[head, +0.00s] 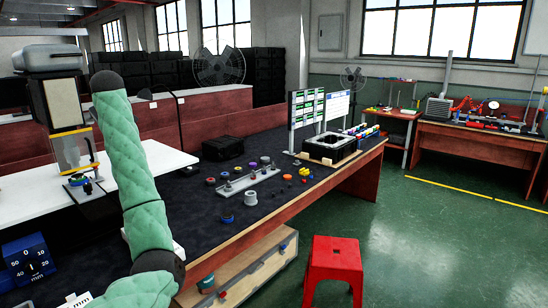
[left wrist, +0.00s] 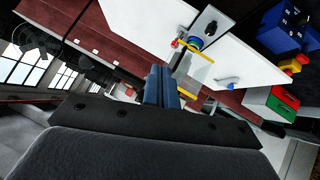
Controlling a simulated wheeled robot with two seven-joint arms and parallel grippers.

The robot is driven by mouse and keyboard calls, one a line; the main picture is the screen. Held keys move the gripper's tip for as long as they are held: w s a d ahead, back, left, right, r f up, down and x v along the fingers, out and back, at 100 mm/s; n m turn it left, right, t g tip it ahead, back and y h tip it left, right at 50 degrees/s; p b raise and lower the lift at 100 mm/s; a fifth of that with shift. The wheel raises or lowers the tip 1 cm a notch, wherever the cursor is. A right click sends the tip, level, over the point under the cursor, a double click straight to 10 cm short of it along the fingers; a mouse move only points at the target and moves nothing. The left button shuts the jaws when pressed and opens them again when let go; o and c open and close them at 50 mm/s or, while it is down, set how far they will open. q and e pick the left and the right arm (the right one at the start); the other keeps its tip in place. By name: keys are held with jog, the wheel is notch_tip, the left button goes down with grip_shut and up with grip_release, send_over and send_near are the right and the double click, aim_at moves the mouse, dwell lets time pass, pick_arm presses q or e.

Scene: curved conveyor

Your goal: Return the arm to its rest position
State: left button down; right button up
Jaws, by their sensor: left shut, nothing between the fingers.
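My left arm, in a green padded sleeve, rises at the left of the head view. I cannot make out its fingertips clearly there. In the left wrist view my left gripper (left wrist: 162,84) is shut, its blue-grey fingers side by side with nothing between them. Beyond the fingers lies the white tabletop (left wrist: 245,65), with a small fixture with a blue round part (left wrist: 196,42) and a yellow piece. My right gripper is not in view.
The dark workbench (head: 270,210) holds a grey strip of small parts (head: 249,183), a black box (head: 222,148) and a black-and-white tray (head: 329,148). A blue dial box (head: 28,258) is at lower left. A red stool (head: 334,262) stands on clear green floor.

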pick_arm(q)
jog(key=s+d+f+m+t+h, duration=0.1)
jog(key=s+d+f+m+h, duration=0.35)
jog(key=s+d+f, duration=1.05)
jog(key=s+d+f+m+t+h, duration=0.1)
jog(key=s+d+f+m+h, duration=0.1)
jog(key=s+d+f+m, duration=0.9)
jog(key=s+d+f+g, duration=0.2)
jog(key=s+d+f, duration=0.2)
jog(key=s+f, duration=0.8)
jog(key=s+d+f+n+g, duration=0.1)
jog(key=s+d+f+g, duration=0.2)
jog(key=s+f, duration=0.9)
jog(key=s+d+f+g, duration=0.3)
jog(key=s+d+f, duration=0.2)
jog(key=s+f, duration=0.6)
jog(key=s, duration=0.4)
jog(key=shift+s+d+f+h, duration=0.3)
jog(key=shift+s+f+h, duration=0.05)
jog(key=shift+f, duration=0.05)
jog(key=shift+n, duration=0.35)
